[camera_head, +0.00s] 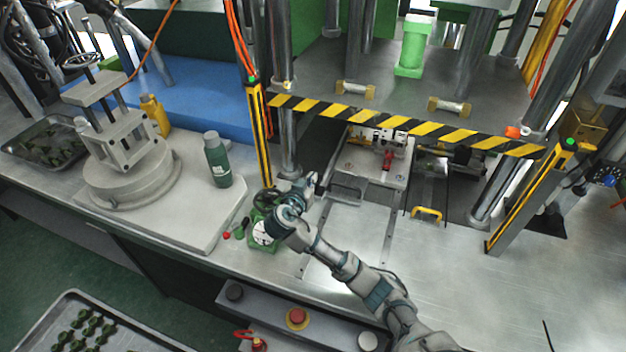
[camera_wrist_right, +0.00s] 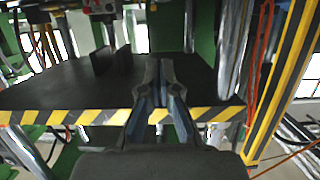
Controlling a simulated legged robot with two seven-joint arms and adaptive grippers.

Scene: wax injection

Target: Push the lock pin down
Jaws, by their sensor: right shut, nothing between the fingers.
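My right gripper (camera_head: 312,183) is shut and empty. It is in front of the press's left column, to the left of the mold and apart from it. In the right wrist view its closed fingers (camera_wrist_right: 160,68) show against the dark press plate, and no pin can be made out there. My left gripper is not in view.
A yellow-black striped bar (camera_head: 400,124) crosses the press front, with striped posts (camera_head: 262,140) at its sides. A green bottle (camera_head: 217,160) stands to the left. A yellow handle (camera_head: 427,212) lies right of the mold. The right tabletop is clear.

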